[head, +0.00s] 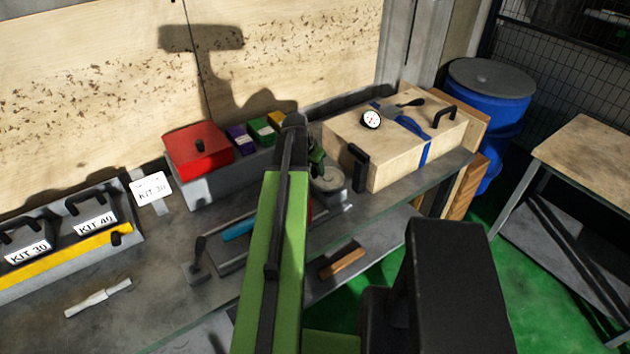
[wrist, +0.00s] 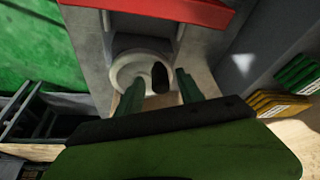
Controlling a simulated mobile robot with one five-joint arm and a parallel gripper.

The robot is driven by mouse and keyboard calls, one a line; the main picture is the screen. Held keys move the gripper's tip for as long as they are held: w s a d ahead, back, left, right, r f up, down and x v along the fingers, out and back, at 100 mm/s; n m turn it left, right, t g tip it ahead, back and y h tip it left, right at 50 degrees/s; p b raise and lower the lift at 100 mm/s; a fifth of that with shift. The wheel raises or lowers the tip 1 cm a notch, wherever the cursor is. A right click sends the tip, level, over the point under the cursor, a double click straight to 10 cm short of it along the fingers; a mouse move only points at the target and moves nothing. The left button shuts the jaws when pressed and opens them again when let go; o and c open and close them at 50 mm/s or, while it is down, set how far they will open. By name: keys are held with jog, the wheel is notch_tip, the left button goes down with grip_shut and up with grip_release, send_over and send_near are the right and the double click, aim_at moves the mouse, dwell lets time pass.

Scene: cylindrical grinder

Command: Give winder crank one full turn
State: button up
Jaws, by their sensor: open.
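A pale grey round wheel (head: 331,183), seemingly the winder, sits on the bench beside the wooden box, partly hidden by my arm. In the wrist view the wheel (wrist: 124,70) carries a black upright knob (wrist: 160,77), which looks like the crank handle. My gripper (wrist: 158,88) is open, with one green finger on each side of the knob in the picture. I cannot tell whether either finger touches it. In the head view my gripper (head: 317,163) is over the wheel, mostly hidden behind my green arm.
A wooden box (head: 385,155) with black handles and a dial stands right of the wheel. A red bin (head: 198,150) and small coloured boxes (head: 262,131) are to its left. A red part (wrist: 190,10) crosses the wrist view's top. A blue drum (head: 490,95) stands beyond the bench.

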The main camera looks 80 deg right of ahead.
jog(key=shift+b+x, duration=0.4)
jog(key=shift+x, duration=0.65)
jog(key=shift+r, duration=0.1)
jog(key=shift+c, duration=0.2)
grip_shut()
jog(key=shift+d, duration=0.4)
jog(key=shift+a, duration=0.25)
